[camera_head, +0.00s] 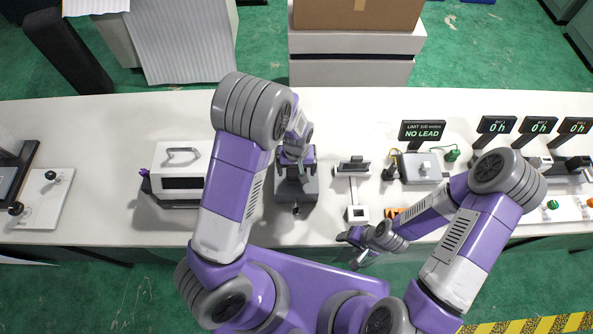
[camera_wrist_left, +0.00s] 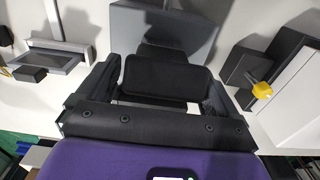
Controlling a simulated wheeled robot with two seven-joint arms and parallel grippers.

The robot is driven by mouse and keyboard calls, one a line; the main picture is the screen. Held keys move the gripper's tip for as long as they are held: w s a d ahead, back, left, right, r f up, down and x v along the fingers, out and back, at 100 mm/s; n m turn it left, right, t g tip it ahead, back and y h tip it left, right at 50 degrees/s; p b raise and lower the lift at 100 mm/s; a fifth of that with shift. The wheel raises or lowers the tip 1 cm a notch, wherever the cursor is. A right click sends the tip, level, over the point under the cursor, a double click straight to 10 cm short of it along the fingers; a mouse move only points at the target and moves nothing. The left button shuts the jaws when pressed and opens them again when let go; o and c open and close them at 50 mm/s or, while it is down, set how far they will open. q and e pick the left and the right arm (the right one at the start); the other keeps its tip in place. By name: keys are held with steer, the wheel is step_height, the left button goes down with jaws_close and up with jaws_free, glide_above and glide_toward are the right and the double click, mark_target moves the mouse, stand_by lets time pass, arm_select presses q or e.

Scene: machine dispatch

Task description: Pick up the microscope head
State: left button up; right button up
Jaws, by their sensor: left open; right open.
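A dark block, which looks like the microscope head (camera_wrist_left: 165,75), lies between the fingers of my left gripper (camera_wrist_left: 160,92) in the left wrist view. The fingers stand apart on either side of it, and I cannot tell whether they touch it. Behind it is a grey body (camera_wrist_left: 185,30). In the head view the grey body (camera_head: 308,190) stands on the table, with my left gripper (camera_head: 295,173) over it; my arm hides part of it. My right gripper (camera_head: 352,250) is open and empty near the table's front edge.
A white case with a handle (camera_head: 182,160) stands left of the grey body. A small white stand with a black top (camera_head: 354,167) is to its right. Further right are a grey box (camera_head: 420,168) and several black signs (camera_head: 421,131). The white table (camera_head: 110,125) is clear at the back left.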

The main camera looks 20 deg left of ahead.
arm_select(q)
steer(key=shift+f, duration=0.65)
steer(key=c, duration=1.3)
